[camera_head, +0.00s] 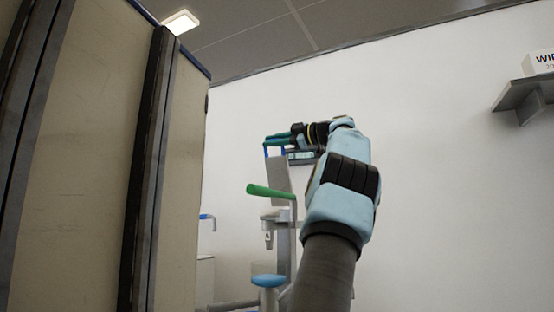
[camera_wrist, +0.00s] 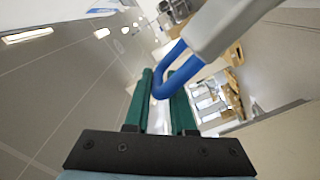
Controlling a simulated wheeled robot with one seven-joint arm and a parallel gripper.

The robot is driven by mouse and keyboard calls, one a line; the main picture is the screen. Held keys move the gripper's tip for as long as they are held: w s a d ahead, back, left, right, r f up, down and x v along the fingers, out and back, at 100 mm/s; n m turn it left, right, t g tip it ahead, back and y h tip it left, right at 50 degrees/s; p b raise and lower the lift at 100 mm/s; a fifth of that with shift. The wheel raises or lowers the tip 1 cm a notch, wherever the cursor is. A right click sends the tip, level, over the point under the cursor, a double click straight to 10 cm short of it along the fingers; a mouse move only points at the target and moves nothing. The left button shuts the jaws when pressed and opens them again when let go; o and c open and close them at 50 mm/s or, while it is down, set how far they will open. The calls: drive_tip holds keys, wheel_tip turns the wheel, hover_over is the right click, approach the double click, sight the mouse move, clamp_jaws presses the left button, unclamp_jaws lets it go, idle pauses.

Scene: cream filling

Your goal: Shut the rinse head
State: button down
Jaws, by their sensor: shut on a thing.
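In the wrist view, a blue loop handle (camera_wrist: 185,74) sits between the green fingers of my gripper (camera_wrist: 162,82), which is shut on it. The handle is fixed to the end of a grey arm (camera_wrist: 222,25), likely the rinse head. In the head view, my gripper (camera_head: 275,142) is at the top of a raised, slightly tilted grey panel (camera_head: 280,175) on a grey machine (camera_head: 285,245). Small blue parts of the handle (camera_head: 266,151) show beside the fingers. The panel's lower joint is partly hidden by a green lever (camera_head: 270,192).
A tall beige panel with dark posts (camera_head: 100,150) fills the left. A blue round pad (camera_head: 268,281) stands low by the machine. A grey wall shelf (camera_head: 525,95) is at the upper right.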

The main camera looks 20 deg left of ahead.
drive_tip(key=s+a+f+n+b, duration=0.2)
drive_tip(key=s+f+n+b, duration=0.5)
drive_tip(key=b, duration=1.5)
drive_tip(key=s+f, duration=0.5)
drive_tip(key=shift+f+n, duration=0.2)
drive_tip(key=shift+n, duration=0.1)
drive_tip(key=shift+a, duration=0.1)
drive_tip(key=c, duration=1)
unclamp_jaws()
drive_tip(key=shift+w, duration=0.1)
drive_tip(key=shift+c, duration=0.2)
drive_tip(key=shift+o, duration=0.9)
drive_tip(key=shift+r, duration=0.1)
drive_tip(key=s+d, duration=0.2)
drive_tip(key=d, duration=0.8)
drive_tip(key=shift+s+d, duration=0.2)
drive_tip(key=shift+d, duration=0.05)
